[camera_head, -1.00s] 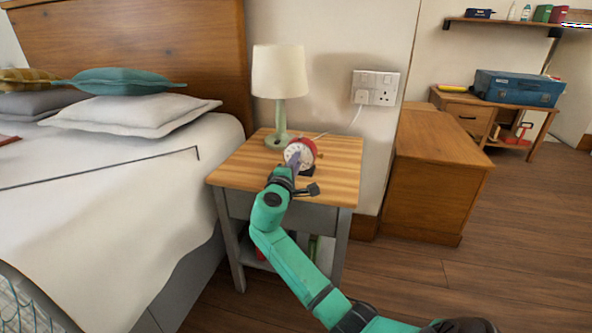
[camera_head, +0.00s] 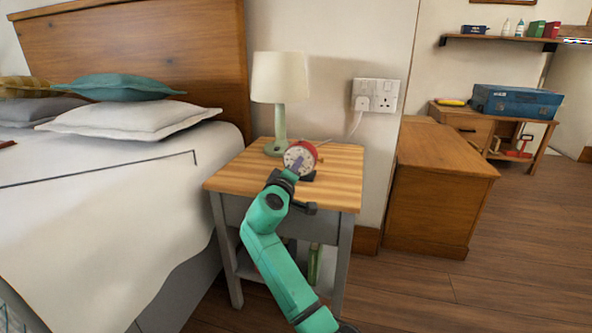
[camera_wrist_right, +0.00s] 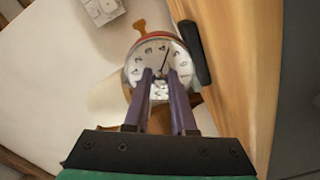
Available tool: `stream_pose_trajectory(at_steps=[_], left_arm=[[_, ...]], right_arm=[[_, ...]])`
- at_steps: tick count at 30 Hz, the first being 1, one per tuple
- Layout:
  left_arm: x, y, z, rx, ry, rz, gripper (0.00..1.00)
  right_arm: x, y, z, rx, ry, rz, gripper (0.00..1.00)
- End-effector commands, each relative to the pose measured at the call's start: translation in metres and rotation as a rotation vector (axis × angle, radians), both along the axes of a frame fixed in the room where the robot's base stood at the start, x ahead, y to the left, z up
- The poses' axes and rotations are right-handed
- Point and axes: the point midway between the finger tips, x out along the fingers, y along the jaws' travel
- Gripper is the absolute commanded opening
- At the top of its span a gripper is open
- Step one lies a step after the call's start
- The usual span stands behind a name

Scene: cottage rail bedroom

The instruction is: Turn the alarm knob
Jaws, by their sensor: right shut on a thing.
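The red alarm clock (camera_head: 311,151) with a white dial stands near the back of the wooden nightstand (camera_head: 340,190). Its dial faces me, and it also shows in the right wrist view (camera_wrist_right: 150,55), with dark hands and a brass-coloured piece at its rim. My right gripper (camera_head: 297,164) reaches over the nightstand to the front of the clock. In the right wrist view its two purple fingers (camera_wrist_right: 163,80) lie close together at the lower dial, shut on the small alarm knob, which they mostly hide. My left gripper is in no view.
A lamp (camera_head: 279,80) stands just behind and left of the clock. The bed (camera_head: 120,215) is left of the nightstand. A wall socket (camera_head: 376,95) with a cable is behind. A wooden cabinet (camera_head: 440,200) stands right, with open floor before it.

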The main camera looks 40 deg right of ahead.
Motion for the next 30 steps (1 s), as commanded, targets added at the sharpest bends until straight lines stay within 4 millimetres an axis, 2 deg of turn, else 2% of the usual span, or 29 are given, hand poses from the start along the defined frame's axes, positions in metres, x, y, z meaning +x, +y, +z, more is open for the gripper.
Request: stream_pose_trajectory(at_steps=[10, 11, 12, 13, 23, 26, 30], left_arm=[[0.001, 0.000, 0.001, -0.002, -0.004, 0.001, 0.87], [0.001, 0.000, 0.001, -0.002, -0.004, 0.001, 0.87], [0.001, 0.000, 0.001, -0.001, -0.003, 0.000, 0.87], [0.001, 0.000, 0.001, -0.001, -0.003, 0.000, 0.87], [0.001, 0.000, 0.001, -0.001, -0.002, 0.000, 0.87], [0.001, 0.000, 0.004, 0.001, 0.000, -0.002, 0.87], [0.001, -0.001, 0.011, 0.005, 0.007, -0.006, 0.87]], right_arm=[[0.000, 0.000, -0.001, 0.004, -0.001, 0.000, 0.00], [0.000, 0.000, -0.001, 0.004, -0.001, 0.000, 0.28], [0.000, 0.000, -0.001, 0.004, -0.001, 0.000, 0.43], [0.000, 0.000, -0.001, 0.002, -0.002, 0.000, 0.51], [-0.001, 0.001, 0.000, 0.002, -0.001, 0.000, 0.51], [-0.004, 0.008, 0.001, 0.002, -0.002, 0.003, 0.51], [-0.019, 0.029, 0.001, 0.005, -0.001, 0.004, 0.51]])
